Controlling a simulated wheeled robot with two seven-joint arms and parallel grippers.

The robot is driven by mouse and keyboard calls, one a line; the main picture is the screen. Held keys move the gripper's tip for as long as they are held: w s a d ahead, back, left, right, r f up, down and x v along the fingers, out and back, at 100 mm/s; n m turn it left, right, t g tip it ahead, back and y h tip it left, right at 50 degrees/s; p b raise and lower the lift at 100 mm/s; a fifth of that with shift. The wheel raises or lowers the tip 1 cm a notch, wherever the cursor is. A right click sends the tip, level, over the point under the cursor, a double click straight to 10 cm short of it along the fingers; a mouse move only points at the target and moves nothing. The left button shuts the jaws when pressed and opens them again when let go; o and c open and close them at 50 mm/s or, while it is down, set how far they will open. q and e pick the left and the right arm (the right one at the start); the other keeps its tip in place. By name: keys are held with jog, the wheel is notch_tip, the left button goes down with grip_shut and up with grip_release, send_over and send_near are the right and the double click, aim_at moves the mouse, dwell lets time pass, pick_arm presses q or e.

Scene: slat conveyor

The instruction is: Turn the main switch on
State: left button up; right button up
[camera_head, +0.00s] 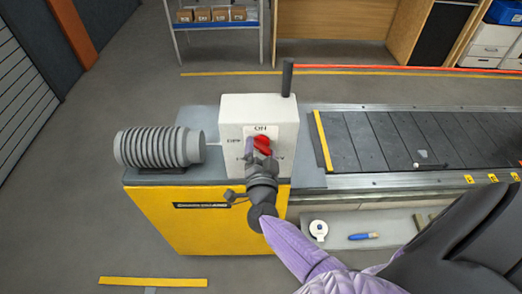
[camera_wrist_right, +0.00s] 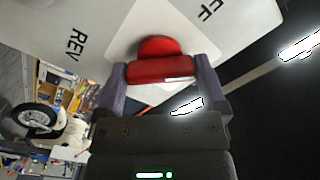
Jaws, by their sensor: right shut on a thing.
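The main switch is a red rotary knob (camera_head: 262,145) on the front of a white control box (camera_head: 230,110). The word ON is printed above the knob. My right gripper (camera_head: 256,155) reaches up to the box front from below. In the right wrist view the knob (camera_wrist_right: 160,68) sits between the two fingers of the right gripper (camera_wrist_right: 160,80), which are shut on it. REV shows at the left and letters ending in FF at the upper right of that tilted view. The left gripper is in neither view.
A ribbed grey cylinder (camera_head: 158,147) lies left of the box on the yellow-fronted base (camera_head: 185,235). A dark lever (camera_head: 287,78) stands at the box's right edge. The slat conveyor (camera_head: 410,140) runs right. A tape roll (camera_head: 318,229) and a blue item (camera_head: 363,236) lie on a lower shelf.

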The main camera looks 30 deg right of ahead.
jog(key=m, duration=0.4)
jog(key=shift+f+m+b, duration=0.15)
jog(key=shift+m+b, duration=0.15)
jog(key=shift+b, duration=0.05)
jog(key=shift+m+b, duration=0.45)
jog(key=shift+m, duration=1.75)
jog(key=o, duration=0.9)
jog(key=shift+m, duration=0.3)
jog(key=p+v, duration=0.1)
jog(key=v, duration=0.9)
jog(key=shift+a+p, duration=0.1)
jog(key=shift+p, duration=0.3)
